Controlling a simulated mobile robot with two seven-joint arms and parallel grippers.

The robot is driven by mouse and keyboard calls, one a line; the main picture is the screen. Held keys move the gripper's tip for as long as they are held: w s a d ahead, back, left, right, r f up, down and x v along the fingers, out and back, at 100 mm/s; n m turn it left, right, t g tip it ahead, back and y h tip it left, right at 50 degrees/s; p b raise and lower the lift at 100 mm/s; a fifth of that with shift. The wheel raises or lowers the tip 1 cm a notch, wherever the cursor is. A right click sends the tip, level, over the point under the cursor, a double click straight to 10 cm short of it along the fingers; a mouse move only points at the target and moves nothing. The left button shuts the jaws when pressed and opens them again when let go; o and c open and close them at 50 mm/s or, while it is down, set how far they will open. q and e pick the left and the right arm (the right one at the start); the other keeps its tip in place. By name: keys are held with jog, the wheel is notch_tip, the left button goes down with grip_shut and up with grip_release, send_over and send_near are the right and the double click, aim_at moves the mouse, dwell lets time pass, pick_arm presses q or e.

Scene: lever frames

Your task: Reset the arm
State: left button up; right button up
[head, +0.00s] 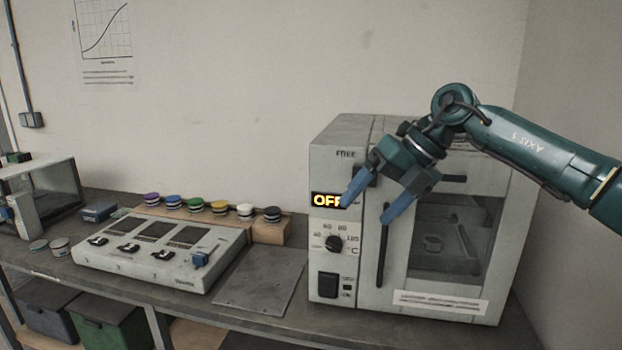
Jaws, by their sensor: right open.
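My right arm (530,147) is green and comes in from the right edge, reaching across the front of a white oven. My right gripper (366,213) has two blue fingers, spread apart and empty. It hangs in front of the oven's upper front, near the panel edge and the top of the door handle. I cannot tell whether a fingertip touches the oven. One finger partly covers the lit display (325,200), which reads OFF. The oven (340,140) has a shut windowed door with a dark vertical handle (383,255). My left gripper is not in view.
Below the display are a black dial (333,243) and a black rocker switch (328,286). Left of the oven are a flat grey plate (258,283), a control box (160,250) with small levers, and a wooden rack (270,232) with several coloured caps. A glass-sided case (50,185) stands far left.

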jog(key=s+a+f+m+t+y, duration=0.1)
jog(key=s+a+f+m+y, duration=0.3)
jog(key=s+a+f+y, duration=0.25)
jog(key=s+a+f+m+y, duration=0.3)
jog(key=a+f+m+y, duration=0.15)
jog(key=a+y, duration=0.4)
jog(key=s+d+f+m+t+h, duration=0.2)
jog(key=d+f+m+t+h, duration=0.4)
jog(key=f+m, duration=0.4)
jog(key=s+d+f+m+t+h, duration=0.1)
jog(key=d+f+m+t+h, duration=0.3)
jog(key=f+m+t+h, duration=0.6)
jog(key=s+d+f+m+g+h, duration=0.1)
jog(key=s+d+f+m+g, duration=0.2)
jog(key=s, duration=0.4)
jog(key=s+d+f+m+g+h, duration=0.1)
jog(key=s+d+f+m+g, duration=0.3)
jog(key=s+d+f+m, duration=0.1)
notch_tip(320, 180, down, 3)
jog(key=s+d, duration=0.1)
jog(key=s, duration=0.1)
jog(key=shift+s+g, duration=0.3)
jog(key=shift+s, duration=0.1)
jog(key=shift+f, duration=0.1)
